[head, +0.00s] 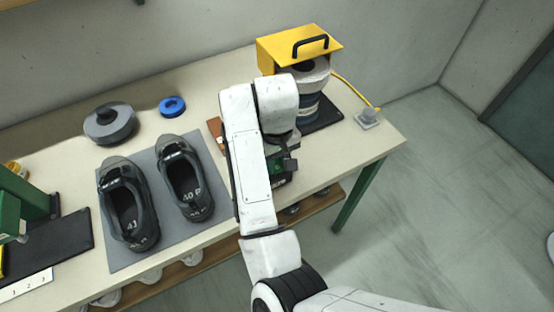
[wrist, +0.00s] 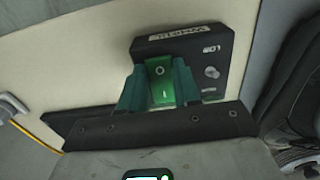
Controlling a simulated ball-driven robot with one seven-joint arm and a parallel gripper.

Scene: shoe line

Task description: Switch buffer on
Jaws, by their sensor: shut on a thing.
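The buffer (head: 312,88) stands at the back right of the bench, a grey and blue wheel under a yellow hood (head: 300,48) with a black handle. In the wrist view a black switch box (wrist: 215,50) carries a green rocker switch (wrist: 161,75), marked with a circle at its upper end and a line at its lower end. My gripper (wrist: 160,92) has its dark green fingers on either side of the rocker, shut on it. In the head view my arm hides most of the box and my gripper (head: 284,165). I cannot tell whether the wheel turns.
Two dark shoes (head: 125,205) (head: 184,182) stand on a grey mat (head: 165,240) left of my arm. A grey round tin (head: 110,124) and a blue ring (head: 172,106) lie behind them. A yellow cable (head: 352,89) runs to a grey block (head: 368,118) near the bench's right edge.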

